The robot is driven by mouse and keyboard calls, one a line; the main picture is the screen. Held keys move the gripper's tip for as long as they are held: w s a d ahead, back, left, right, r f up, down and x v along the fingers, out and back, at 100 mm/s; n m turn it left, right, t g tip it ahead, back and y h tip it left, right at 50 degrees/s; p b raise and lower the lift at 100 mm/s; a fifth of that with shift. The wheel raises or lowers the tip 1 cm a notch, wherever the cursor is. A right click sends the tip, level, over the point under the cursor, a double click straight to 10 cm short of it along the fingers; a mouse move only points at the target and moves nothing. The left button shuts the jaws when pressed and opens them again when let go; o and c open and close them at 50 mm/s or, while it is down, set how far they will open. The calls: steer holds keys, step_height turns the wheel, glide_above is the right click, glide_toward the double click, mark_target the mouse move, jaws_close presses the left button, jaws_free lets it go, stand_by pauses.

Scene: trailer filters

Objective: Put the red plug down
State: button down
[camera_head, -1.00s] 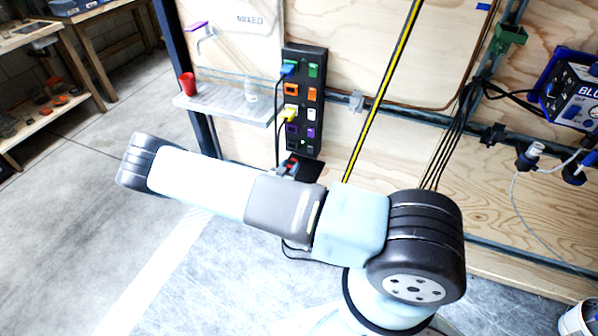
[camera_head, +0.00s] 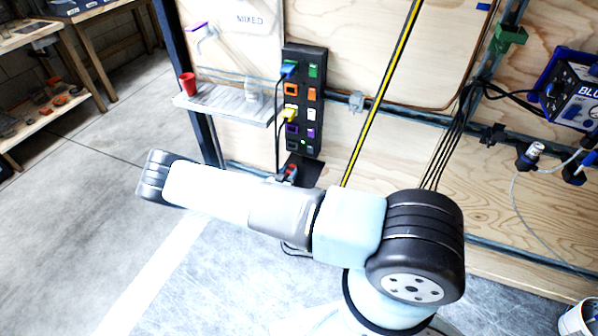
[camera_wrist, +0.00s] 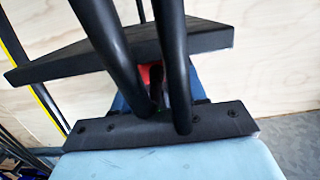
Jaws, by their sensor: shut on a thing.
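The red plug (camera_head: 292,169) shows as a small patch above my forearm in the head view, at the left side of a black ledge (camera_head: 308,172) below the socket strip. In the wrist view a bit of the red plug (camera_wrist: 150,74) shows between two thick black cable-like tubes. My gripper (camera_wrist: 157,84) is shut on the red plug. Its fingers are mostly hidden behind these tubes. The dark ledge (camera_wrist: 60,61) lies just beyond the gripper in this view. I cannot tell whether the plug touches the ledge.
The black socket strip (camera_head: 303,145) has coloured outlets. A blue plug (camera_head: 289,69) and a yellow plug (camera_head: 288,115) sit in it, their black cables hanging down.

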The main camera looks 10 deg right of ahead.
steer(key=shift+f, duration=0.35)
steer(key=c, duration=0.6)
jaws_free()
steer(key=shift+s+r, duration=0.1)
steer(key=shift+r, duration=0.35)
steer(key=v, duration=1.2)
